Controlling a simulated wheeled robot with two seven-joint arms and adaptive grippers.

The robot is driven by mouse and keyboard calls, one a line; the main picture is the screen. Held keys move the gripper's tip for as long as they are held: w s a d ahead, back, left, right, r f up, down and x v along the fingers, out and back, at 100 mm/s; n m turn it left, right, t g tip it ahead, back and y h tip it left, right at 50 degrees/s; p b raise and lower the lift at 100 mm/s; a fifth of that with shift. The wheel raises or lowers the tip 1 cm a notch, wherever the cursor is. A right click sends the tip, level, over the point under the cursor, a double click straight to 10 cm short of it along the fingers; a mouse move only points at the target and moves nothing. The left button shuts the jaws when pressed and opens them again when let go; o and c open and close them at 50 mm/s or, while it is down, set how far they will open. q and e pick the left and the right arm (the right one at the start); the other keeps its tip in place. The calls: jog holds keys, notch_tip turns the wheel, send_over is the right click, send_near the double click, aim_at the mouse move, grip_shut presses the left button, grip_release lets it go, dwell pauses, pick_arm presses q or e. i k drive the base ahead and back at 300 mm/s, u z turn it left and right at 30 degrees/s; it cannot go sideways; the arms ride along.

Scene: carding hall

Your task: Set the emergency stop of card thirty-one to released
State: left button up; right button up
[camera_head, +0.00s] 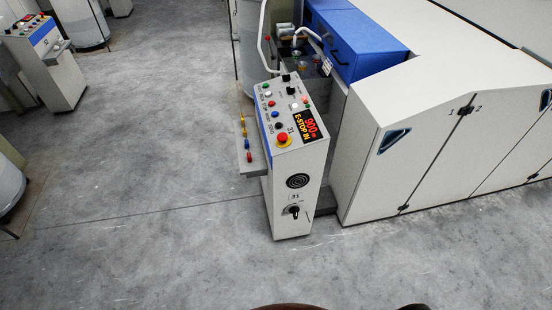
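The emergency stop of card thirty-one is a red mushroom button (283,137) on a yellow surround, near the lower end of the sloping control panel. The display (309,127) beside it reads "E-STOP IN" in yellow letters, with "900" in red. The white control pedestal (285,208) bears the number 31 on its front, above a black rotary switch (293,210). Neither of my grippers can be made out in the head view, and nothing touches the button.
Coloured push buttons (273,114) fill the panel's upper part. A narrow grey shelf (244,167) with small coloured items sits left of the pedestal. The large white machine (430,140) stands right. The floor in front is clear.

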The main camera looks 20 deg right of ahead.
aim_at(282, 137)
jog(key=u, duration=0.05)
jog(key=k, duration=0.65)
jog(key=z, duration=0.6)
jog(key=i, duration=1.1)
jog(key=u, duration=0.35)
